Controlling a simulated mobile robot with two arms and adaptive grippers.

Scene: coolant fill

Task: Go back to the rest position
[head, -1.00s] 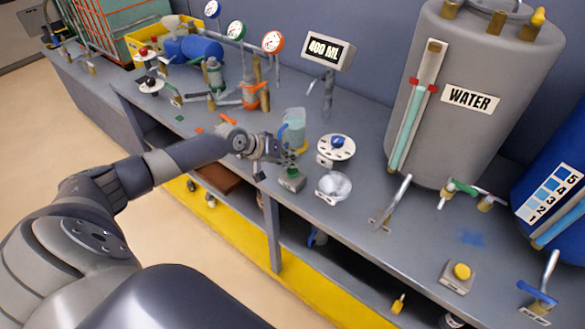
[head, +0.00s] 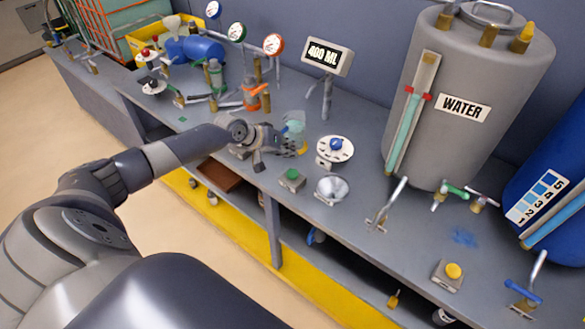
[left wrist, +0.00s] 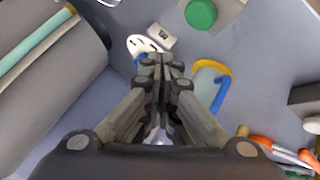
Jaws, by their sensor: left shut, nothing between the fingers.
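My left gripper (head: 300,148) is above the bench in front of the clear jug, its fingers pointing right. Its fingers are shut and empty in the left wrist view (left wrist: 163,65). The clear jug (head: 294,123) stands on the bench, its lower part mostly hidden by the gripper. In the left wrist view the jug (left wrist: 208,82) shows a yellow ring and a blue handle just right of the fingers, apart from them. My right gripper is not in view.
A display (head: 327,57) reads 400 ML. The grey WATER tank (head: 460,100) stands at right. Open floor (head: 60,130) lies left of the bench.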

